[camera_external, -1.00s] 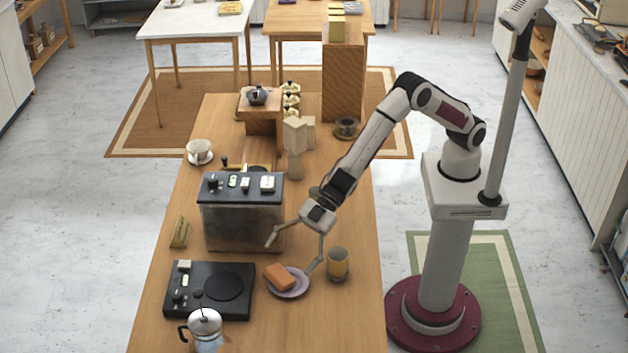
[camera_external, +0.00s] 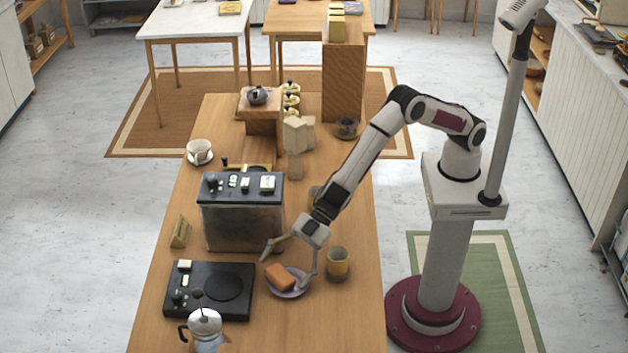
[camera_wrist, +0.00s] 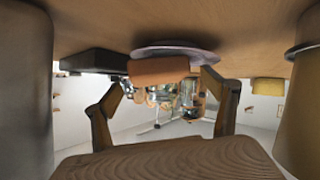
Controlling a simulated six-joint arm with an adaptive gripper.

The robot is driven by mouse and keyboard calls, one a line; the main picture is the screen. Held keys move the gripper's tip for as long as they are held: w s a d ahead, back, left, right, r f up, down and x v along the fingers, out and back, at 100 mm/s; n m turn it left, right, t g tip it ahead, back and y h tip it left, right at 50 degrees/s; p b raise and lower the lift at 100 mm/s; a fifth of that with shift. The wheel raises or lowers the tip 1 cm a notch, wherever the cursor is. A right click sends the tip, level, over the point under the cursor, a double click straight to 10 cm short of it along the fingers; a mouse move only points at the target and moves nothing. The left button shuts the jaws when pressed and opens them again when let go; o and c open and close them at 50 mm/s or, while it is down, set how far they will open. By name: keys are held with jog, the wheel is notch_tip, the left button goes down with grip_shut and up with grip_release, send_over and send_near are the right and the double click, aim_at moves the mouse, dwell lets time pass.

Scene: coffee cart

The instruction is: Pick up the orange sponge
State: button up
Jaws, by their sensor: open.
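The orange sponge (camera_external: 280,276) lies on a small purple plate (camera_external: 291,287) on the wooden table. My gripper (camera_external: 284,268) is open and low over the plate, with one finger to the left of the sponge and the other at the plate's right side. In the wrist view, the sponge (camera_wrist: 159,70) hangs upside down against the plate (camera_wrist: 172,49), and it appears between the spread fingertips (camera_wrist: 164,86). The frames do not show any contact between the fingers and the sponge.
A yellow-brown cup (camera_external: 338,261) stands just right of the plate. A black hot plate (camera_external: 208,306) lies to the left, with a metal moka pot (camera_external: 206,325) in front. A coffee machine (camera_external: 242,227) stands behind. Bare table (camera_external: 320,325) lies in front of the plate.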

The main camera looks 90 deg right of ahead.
aim_at(284, 272)
jog(key=c, duration=1)
jog(key=shift+r, duration=0.45)
jog(key=shift+c, duration=1)
jog(key=shift+r, duration=4.6)
jog(key=shift+c, duration=0.2)
